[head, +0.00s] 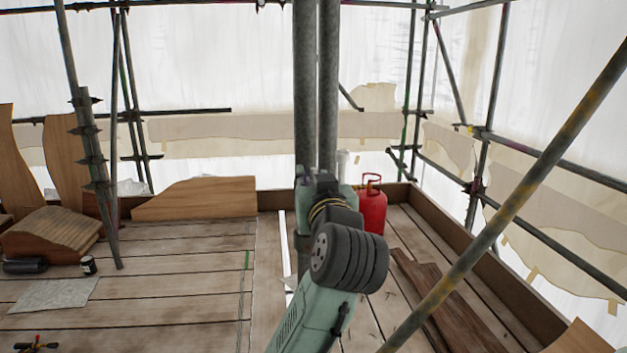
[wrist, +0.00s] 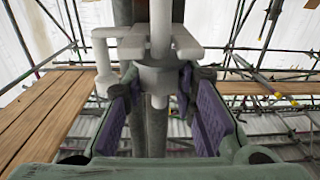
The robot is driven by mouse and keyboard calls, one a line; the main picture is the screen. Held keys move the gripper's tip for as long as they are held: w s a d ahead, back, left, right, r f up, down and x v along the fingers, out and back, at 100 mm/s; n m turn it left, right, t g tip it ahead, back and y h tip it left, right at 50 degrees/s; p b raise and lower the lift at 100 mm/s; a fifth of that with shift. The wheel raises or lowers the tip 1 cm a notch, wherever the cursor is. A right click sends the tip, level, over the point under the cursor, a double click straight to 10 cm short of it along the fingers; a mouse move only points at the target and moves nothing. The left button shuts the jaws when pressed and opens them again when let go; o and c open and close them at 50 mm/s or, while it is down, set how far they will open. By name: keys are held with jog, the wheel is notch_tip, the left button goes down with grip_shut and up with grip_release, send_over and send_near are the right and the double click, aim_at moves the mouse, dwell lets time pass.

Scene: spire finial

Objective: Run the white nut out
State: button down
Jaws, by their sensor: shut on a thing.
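In the wrist view the white nut (wrist: 160,77) is a pale, faceted block around an upright white rod (wrist: 157,118). The rod shows above and below it. A white bracket (wrist: 130,35) with an arm to the left sits just above the nut. My gripper (wrist: 159,84) has its two purple-padded fingers on either side of the nut and is shut on it. In the head view my own arm hides the nut and most of the gripper. A small white piece (head: 343,158) shows just beyond my wrist.
Two grey upright poles (head: 317,80) stand right behind my gripper. A scaffold tube (head: 520,190) slants across the right foreground. Loose planks (head: 440,300) lie at the right.

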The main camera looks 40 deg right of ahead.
jog(key=n+t+y, duration=0.1)
jog(key=n+y, duration=0.1)
jog(key=y, duration=0.1)
jog(key=n+t+y, duration=0.1)
jog(key=n+y, duration=0.1)
jog(key=y, duration=0.1)
jog(key=shift+s+d+f+n+y+b, duration=0.1)
jog(key=shift+d+n+y+b, duration=0.05)
jog(key=shift+n+y+b, duration=0.2)
jog(key=n+y, duration=0.2)
jog(key=y, duration=0.1)
jog(key=n+y, duration=0.2)
jog(key=y, duration=0.2)
jog(key=shift+n, duration=0.35)
jog(key=n+g+y, duration=0.1)
jog(key=n+y, duration=0.1)
jog(key=y, duration=0.1)
jog(key=n+g+y, duration=0.2)
jog(key=y, duration=0.1)
jog(key=shift+n+g+y+p, duration=0.6)
jog(key=shift+n+g+y, duration=1.4)
jog(key=shift+g+y, duration=0.25)
jog(key=shift+g, duration=0.25)
jog(key=c, duration=1.3)
grip_release()
jog(key=shift+a+t, duration=0.2)
jog(key=shift+t, duration=0.2)
